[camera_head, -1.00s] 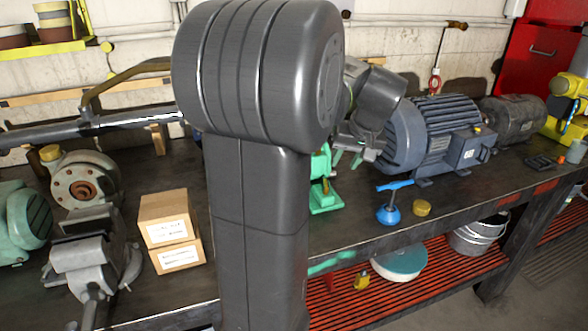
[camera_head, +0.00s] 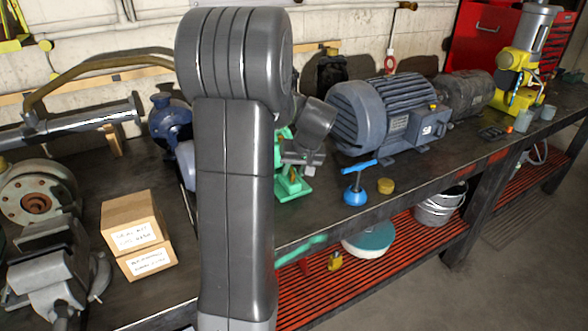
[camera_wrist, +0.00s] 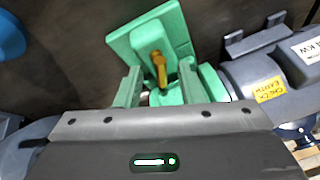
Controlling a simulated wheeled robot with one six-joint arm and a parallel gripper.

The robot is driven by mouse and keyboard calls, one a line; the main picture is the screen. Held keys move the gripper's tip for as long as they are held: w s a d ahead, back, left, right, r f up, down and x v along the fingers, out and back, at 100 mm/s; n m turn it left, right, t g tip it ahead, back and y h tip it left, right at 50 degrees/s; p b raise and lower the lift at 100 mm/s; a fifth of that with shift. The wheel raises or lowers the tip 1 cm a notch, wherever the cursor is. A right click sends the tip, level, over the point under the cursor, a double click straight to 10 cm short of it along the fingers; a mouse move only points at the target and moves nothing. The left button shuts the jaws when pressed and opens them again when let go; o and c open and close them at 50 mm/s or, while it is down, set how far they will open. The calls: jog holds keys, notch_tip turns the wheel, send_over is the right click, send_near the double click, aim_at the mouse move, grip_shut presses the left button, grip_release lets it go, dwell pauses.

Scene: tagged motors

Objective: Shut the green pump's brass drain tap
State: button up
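The green pump (camera_head: 290,189) stands on the bench, mostly hidden behind my arm in the head view. Its green base and body also show in the wrist view (camera_wrist: 122,42). In the head view my gripper (camera_head: 302,158) is close above the pump. Whether a finger touches the tap I cannot tell.
A large blue-grey motor (camera_head: 385,115) stands right of the pump. A blue T-handled tool (camera_head: 358,190) and a brass cap (camera_head: 385,186) sit near the bench's front edge. Two cardboard boxes (camera_head: 135,222) and a grey vise (camera_head: 50,275) are at the left.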

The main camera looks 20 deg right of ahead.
jog(key=shift+w+f, duration=0.1)
jog(key=shift+f, duration=0.15)
grip_shut()
